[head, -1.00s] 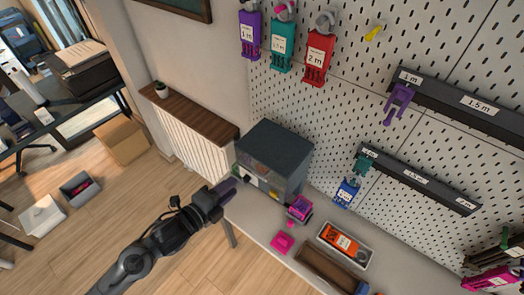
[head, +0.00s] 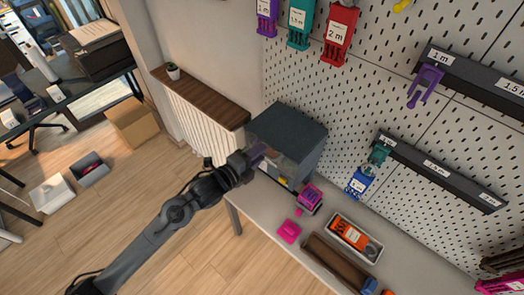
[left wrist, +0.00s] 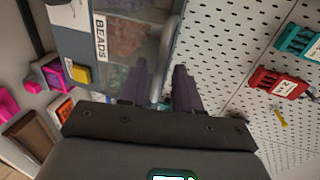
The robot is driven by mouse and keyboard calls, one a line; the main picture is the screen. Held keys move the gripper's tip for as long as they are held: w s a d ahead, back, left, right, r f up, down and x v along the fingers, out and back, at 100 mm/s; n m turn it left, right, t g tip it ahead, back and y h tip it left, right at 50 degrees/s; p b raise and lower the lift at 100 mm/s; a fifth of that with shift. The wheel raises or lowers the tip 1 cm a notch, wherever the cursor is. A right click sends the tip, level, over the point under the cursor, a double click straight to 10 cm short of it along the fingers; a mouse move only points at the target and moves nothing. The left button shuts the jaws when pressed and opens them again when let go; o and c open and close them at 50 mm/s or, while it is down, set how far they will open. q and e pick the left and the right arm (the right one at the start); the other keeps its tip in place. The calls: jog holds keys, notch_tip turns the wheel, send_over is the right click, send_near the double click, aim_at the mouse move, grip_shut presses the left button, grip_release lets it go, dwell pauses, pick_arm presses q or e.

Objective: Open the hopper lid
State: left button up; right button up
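The hopper is a dark grey box (head: 288,128) standing at the back end of the bench against the pegboard. In the left wrist view the hopper (left wrist: 72,45) has a clear front with coloured contents behind it and a white label reading BEADS. A light grey bar (left wrist: 165,45), perhaps its lid handle, runs up along its edge. My left gripper (head: 262,154) is in front of the hopper and hides part of it. In the left wrist view its purple fingers (left wrist: 161,82) are apart, with the bar's lower end seen between them; contact cannot be told. My right gripper is out of view.
A pink-and-purple device (head: 309,198), a pink block (head: 289,231), a tray with an orange tool (head: 372,249) and a brown tray (head: 318,244) lie along the bench. Coloured holders and dark rails (head: 440,172) hang on the pegboard.

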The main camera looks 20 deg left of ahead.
pick_arm(q)
jog(key=shift+x, duration=1.1)
grip_shut()
